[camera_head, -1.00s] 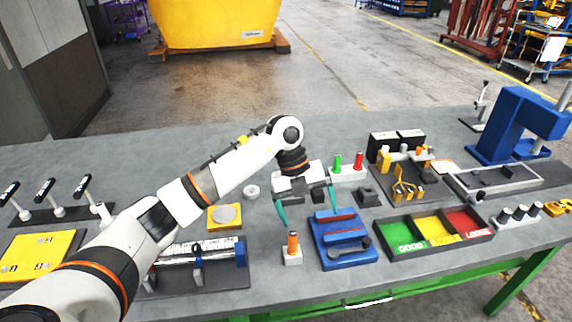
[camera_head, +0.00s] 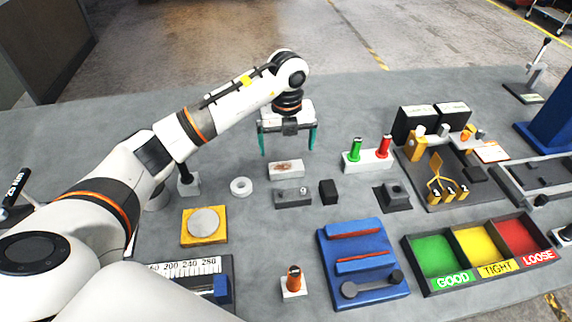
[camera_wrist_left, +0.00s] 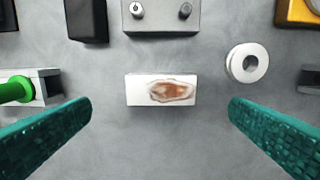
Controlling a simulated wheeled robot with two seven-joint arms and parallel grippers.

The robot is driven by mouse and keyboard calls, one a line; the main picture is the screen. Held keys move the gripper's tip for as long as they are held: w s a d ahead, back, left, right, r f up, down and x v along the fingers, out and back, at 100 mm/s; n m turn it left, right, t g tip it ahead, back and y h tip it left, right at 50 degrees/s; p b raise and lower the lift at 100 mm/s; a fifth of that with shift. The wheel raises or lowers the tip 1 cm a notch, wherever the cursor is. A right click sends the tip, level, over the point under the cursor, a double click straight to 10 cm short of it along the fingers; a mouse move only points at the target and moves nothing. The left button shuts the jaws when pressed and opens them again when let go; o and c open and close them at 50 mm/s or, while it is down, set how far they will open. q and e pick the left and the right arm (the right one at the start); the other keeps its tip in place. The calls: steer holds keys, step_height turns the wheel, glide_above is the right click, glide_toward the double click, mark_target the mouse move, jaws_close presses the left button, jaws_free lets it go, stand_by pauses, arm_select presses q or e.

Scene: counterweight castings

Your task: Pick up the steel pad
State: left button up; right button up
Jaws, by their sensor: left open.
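A pale rectangular block with a rusty brown patch on top lies flat on the grey table; it looks like the steel pad (camera_head: 286,169). It also shows in the left wrist view (camera_wrist_left: 134,90), centred between the fingers. My left gripper (camera_head: 288,148) is open and empty, with teal fingers pointing down above and slightly behind the pad. In the left wrist view the fingertips (camera_wrist_left: 160,108) stand apart on either side of the pad, not touching it. My right gripper is not in view.
A yellow plate (camera_head: 204,241) and blue tray (camera_head: 362,262) stand nearer. Table behind is clear.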

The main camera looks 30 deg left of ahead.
mark_target(287, 166)
arm_select(q)
steer(key=shift+f, duration=0.6)
steer(key=shift+f+p, duration=0.3)
steer(key=shift+f, duration=0.3)
step_height(287, 166, down, 4)
steer(key=shift+a+f+p, duration=0.1)
steer(key=shift+f+p, duration=0.1)
steer(key=shift+p, duration=0.7)
steer(key=shift+f, duration=0.3)
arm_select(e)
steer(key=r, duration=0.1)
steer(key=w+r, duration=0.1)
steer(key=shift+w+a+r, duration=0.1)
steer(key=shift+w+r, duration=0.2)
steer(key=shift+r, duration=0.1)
arm_select(q)
steer(key=shift+c, duration=0.6)
steer(key=shift+w, duration=0.1)
steer(key=c, duration=1.2)
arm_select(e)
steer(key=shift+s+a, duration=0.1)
